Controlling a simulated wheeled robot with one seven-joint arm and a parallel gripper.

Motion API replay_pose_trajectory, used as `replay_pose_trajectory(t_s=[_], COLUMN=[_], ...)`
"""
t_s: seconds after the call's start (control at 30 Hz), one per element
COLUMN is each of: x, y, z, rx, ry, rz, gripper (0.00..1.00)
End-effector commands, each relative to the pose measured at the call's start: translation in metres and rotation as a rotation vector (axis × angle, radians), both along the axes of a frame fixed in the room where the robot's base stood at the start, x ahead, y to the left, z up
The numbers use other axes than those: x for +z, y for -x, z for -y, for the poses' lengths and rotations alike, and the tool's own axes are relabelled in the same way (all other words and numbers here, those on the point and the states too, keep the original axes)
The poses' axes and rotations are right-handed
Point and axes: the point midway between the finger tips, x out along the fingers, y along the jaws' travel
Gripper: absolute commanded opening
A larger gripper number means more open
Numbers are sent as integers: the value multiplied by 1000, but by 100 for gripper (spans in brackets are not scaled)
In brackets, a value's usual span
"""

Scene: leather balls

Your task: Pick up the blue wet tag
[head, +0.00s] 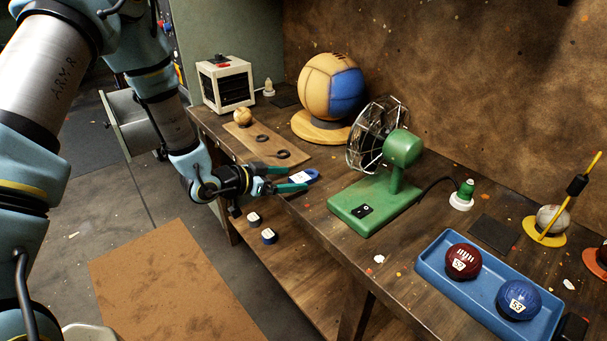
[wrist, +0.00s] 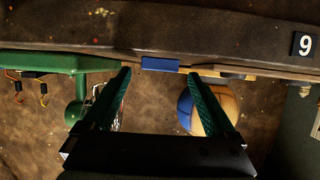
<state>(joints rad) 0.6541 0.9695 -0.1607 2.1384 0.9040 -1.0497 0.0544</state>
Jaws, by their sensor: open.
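In the wrist view the tag shows between and just beyond the fingertips (wrist: 159,73), with nothing held. I cannot tell whether a finger touches it.
A green fan (head: 375,205) stands right of the tag. A wooden board (head: 283,142) with dark rings and a small ball lies behind left. A tan and blue ball (head: 325,85) is farther back. A blue tray (head: 435,265) holds two balls.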

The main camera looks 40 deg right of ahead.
Motion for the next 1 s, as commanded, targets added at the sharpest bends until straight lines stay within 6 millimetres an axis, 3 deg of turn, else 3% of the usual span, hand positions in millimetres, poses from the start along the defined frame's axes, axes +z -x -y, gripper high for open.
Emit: replay_pose_trajectory(t_s=[0.2,0.47,1.0], x=[-6,-9,-8], y=[4,3,3], z=[25,27,27], rx=[-1,0,0], ry=[-1,-1,-1], rz=[0,0,0], gripper=[91,91,32])
